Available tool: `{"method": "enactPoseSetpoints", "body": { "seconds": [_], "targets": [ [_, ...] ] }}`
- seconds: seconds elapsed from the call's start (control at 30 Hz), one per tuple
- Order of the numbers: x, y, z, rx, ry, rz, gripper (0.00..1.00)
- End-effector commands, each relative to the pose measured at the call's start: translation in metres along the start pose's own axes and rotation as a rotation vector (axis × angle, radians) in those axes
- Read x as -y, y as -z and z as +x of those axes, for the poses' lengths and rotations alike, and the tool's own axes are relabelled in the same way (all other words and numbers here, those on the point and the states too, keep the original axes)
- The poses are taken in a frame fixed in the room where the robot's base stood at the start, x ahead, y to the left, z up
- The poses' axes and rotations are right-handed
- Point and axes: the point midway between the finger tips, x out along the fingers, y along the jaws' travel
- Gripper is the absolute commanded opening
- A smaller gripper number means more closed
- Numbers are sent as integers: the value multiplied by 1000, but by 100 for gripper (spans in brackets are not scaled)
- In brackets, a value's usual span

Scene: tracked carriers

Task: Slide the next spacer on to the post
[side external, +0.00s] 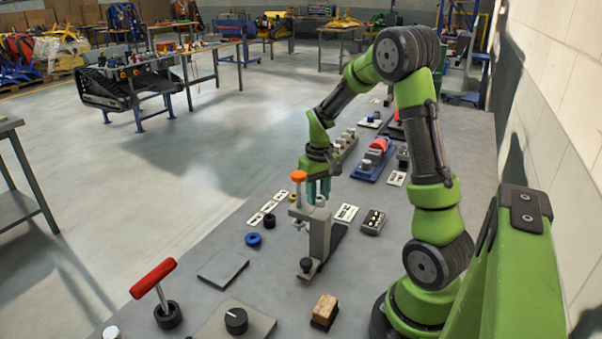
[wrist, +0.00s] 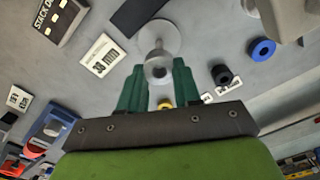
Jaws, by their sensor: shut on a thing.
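My gripper (side external: 318,188) points down over the bench with its green fingers closed in; in the wrist view (wrist: 160,90) they flank a grey round piece (wrist: 158,70) with a dark centre. A pale round disc (wrist: 158,35) shows beyond it. I cannot tell whether the grey piece is a spacer or the post's top; the clamp hides the lower part in the side view. A blue ring-shaped spacer (side external: 253,239) and a black one (side external: 268,220) lie on the bench; they also show in the wrist view (wrist: 262,50) (wrist: 222,75). A small yellow piece (wrist: 165,103) shows between the fingers, lower down.
A red-handled tool (side external: 153,278), a black knob on a plate (side external: 236,320) and a wooden block (side external: 325,309) stand nearer. A flat grey plate (side external: 223,269) lies left.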

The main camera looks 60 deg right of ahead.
Motion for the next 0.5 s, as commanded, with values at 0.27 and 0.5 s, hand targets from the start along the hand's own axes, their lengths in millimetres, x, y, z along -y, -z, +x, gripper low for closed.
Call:
{"method": "enactPoseSetpoints", "body": {
  "seconds": [0.27, 0.5],
  "targets": [
    [0, 0, 3, 0, 0, 0, 1],
    [0, 0, 8, 1, 0, 0, 1]
  ]
}}
